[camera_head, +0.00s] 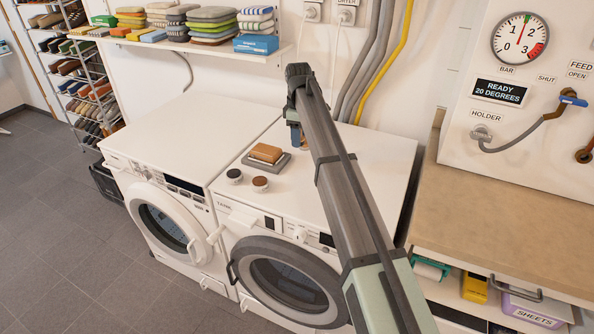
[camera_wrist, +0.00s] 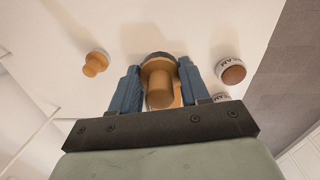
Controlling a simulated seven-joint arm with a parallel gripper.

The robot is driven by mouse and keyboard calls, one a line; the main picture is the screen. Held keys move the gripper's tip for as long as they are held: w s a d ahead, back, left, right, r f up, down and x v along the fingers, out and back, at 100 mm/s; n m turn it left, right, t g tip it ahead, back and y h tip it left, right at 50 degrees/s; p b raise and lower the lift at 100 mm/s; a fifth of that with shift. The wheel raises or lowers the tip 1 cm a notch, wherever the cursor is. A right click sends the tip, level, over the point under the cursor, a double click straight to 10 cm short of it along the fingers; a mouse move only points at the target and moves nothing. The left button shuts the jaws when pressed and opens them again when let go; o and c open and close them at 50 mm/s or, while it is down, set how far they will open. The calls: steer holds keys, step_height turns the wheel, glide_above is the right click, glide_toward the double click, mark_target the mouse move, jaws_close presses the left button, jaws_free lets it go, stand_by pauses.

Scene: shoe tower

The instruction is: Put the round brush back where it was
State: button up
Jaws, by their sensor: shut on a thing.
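My gripper (camera_wrist: 160,90) is shut on a round brush (camera_wrist: 160,84) with a light wooden handle, which shows between the two blue fingers in the wrist view. A dark rim shows at the brush's far side. In the head view my gripper (camera_head: 294,135) is low over the top of the right-hand machine (camera_head: 350,160), and my arm hides most of the held brush. I cannot tell whether the brush touches the surface. A second small wooden knobbed piece (camera_wrist: 95,63) stands to the left in the wrist view, apart from the fingers.
A brown block (camera_head: 266,153) lies on a grey tray (camera_head: 282,165), left of my gripper. Two round tins, one dark-topped (camera_head: 233,175) and one brown-topped (camera_head: 260,184), stand in front of it. A shelf (camera_head: 200,46) with folded cloths hangs behind. The left machine's top (camera_head: 185,130) is clear.

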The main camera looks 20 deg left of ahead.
mark_target(299, 171)
steer(key=shift+s+d+f, duration=0.3)
steer(key=shift+s+d, duration=0.15)
steer(key=shift+s, duration=0.25)
steer(key=shift+a+f, duration=0.1)
steer(key=shift+f, duration=4.75)
steer(key=shift+f, duration=0.15)
steer(key=o, duration=1)
step_height(299, 171, up, 12)
steer(key=shift+r, duration=0.15)
